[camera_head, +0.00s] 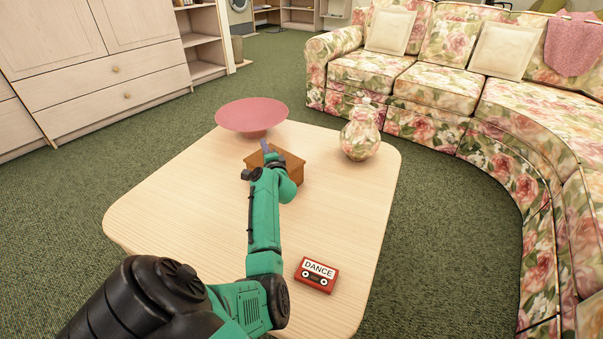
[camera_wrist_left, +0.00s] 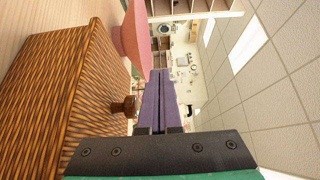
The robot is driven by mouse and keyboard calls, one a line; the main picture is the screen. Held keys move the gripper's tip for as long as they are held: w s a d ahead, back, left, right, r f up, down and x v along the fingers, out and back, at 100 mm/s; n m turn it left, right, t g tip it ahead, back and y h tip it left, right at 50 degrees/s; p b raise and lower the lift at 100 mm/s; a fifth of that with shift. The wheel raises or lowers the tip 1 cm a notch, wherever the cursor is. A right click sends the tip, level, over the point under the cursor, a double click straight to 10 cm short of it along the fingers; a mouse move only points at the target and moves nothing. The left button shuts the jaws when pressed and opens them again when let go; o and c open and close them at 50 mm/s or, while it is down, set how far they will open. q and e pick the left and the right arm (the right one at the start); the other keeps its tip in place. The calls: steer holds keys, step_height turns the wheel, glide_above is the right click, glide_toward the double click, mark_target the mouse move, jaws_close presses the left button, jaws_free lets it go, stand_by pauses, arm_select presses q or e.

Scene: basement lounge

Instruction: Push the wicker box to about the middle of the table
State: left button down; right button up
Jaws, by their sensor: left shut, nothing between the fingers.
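The brown wicker box (camera_head: 294,165) stands toward the far part of the light wooden table (camera_head: 180,200), partly hidden behind my left arm. The left gripper (camera_wrist_left: 159,74) is shut and empty there. I cannot tell whether it touches the box or knob. My right gripper is not in view.
A pink bowl (camera_head: 251,115) stands behind the box at the table's far edge. A red cassette (camera_head: 316,275) lies near the front right. The table's left side is clear. A floral sofa (camera_head: 440,85) curves around the right.

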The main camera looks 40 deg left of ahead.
arm_select(q)
steer(key=b, duration=0.2)
glide_above(293, 178)
steer(key=shift+s+a+f, duration=0.1)
steer(key=shift+a, duration=0.2)
steer(key=w+d+b, duration=0.2)
steer(key=d, duration=0.3)
steer(key=f+b, duration=0.1)
steer(key=f, duration=0.2)
steer(key=f+b, duration=0.2)
steer(key=f, duration=0.1)
steer(key=f+b, duration=0.1)
steer(key=f, duration=0.3)
steer(key=shift+s+f, duration=0.1)
steer(key=shift+s, duration=0.2)
steer(key=shift+s+a+r, duration=0.1)
steer(key=shift+a+r, duration=0.2)
steer(key=shift+a, duration=0.25)
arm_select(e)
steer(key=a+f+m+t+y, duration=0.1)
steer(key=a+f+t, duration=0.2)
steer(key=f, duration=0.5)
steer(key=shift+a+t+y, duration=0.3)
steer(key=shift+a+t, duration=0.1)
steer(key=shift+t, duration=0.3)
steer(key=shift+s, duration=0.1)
